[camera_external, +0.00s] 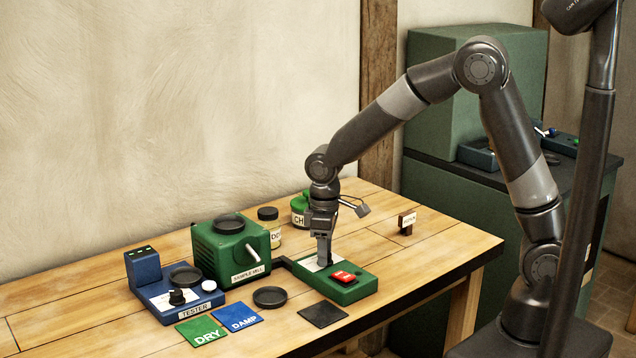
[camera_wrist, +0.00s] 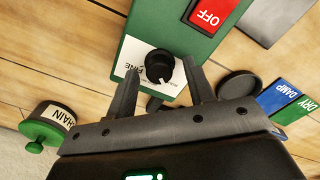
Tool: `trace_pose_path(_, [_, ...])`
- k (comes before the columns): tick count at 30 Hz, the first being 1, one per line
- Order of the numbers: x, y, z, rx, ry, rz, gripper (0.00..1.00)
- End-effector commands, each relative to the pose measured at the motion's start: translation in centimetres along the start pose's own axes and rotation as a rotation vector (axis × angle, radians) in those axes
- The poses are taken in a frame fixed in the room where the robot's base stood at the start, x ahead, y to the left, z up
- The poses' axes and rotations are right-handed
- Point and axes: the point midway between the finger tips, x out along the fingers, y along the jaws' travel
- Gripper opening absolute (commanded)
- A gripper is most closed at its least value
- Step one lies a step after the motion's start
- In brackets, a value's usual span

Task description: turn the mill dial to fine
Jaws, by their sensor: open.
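The mill dial is a black round knob (camera_wrist: 160,66) on a white label on the green control box (camera_external: 367,286); in the external view my gripper hides it. In the wrist view the label shows letters like "FINE" left of the knob and "ROU" below right, partly hidden. Which way the knob points is not clear. My gripper (camera_external: 324,262) points down over the box's far-left end. In the wrist view my gripper (camera_wrist: 160,72) is open, with one finger on each side of the knob and a gap visible to each.
A red switch (camera_external: 343,277) reading OFF sits on the same box. The green sample mill (camera_external: 212,254) and blue tester (camera_external: 158,292) stand left. A black dish (camera_external: 270,297), DRY card (camera_external: 201,331), DAMP card (camera_external: 238,317) and dark pad (camera_external: 323,314) lie nearby. Jars (camera_external: 268,228) stand behind.

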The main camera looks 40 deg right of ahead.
Motion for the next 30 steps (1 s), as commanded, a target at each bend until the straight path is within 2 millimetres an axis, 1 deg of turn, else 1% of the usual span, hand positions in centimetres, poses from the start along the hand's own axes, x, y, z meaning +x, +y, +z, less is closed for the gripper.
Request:
trace_pose_path(8, [0.11,0.01,0.02,0.0,0.0,0.0,0.48])
trace_pose_path(24, [0.08,0.0,0.02,0.0,0.0,0.0,0.04])
trace_pose_path(30, [0.07,0.0,0.01,0.012,0.0,0.0,0.04])
